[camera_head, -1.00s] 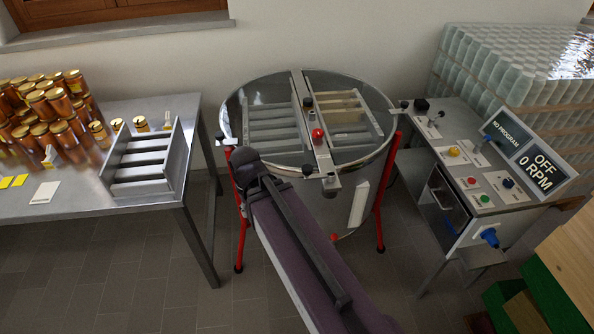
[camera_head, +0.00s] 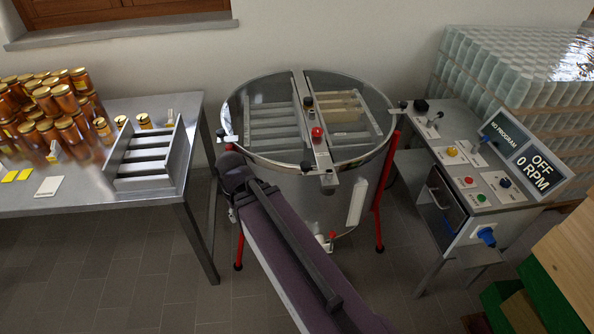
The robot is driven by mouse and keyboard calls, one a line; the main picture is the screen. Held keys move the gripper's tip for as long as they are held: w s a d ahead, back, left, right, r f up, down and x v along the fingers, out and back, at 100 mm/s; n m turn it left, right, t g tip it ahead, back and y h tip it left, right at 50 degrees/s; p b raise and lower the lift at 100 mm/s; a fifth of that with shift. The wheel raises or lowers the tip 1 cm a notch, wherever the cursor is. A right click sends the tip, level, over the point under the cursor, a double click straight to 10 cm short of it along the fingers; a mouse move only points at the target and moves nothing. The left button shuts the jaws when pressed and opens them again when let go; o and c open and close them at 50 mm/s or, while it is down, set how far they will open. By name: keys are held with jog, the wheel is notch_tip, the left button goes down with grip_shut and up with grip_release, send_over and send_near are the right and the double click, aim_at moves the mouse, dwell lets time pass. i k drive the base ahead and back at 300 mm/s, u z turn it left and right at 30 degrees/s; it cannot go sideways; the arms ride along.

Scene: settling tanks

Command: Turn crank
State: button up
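The round steel extractor drum (camera_head: 245,152) stands in the middle on red legs, under a clear lid with a metal crossbar (camera_head: 298,88). A black knob (camera_head: 307,102) and a red knob (camera_head: 317,133) sit on the crossbar. Another black knob (camera_head: 306,167) shows near the front rim. I cannot tell which part is the crank. My purple and black arm reaches up from the bottom right, its black joint beside the drum's front left rim. My gripper's fingers do not show; the arm may hide them and part of the drum's front.
A steel table (camera_head: 90,200) at left holds honey jars (camera_head: 66,98) and a slotted metal rack (camera_head: 180,160). A control cabinet (camera_head: 442,190) at right has coloured buttons and a display (camera_head: 535,170) reading OFF, 0 RPM. Wrapped jars (camera_head: 480,75) stack behind it. Wooden boxes (camera_head: 560,240) stand bottom right.

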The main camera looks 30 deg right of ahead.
aim_at(306, 166)
jog(key=k, duration=1.45)
jog(key=z, duration=1.35)
jog(key=i, duration=1)
jog(key=u, duration=0.1)
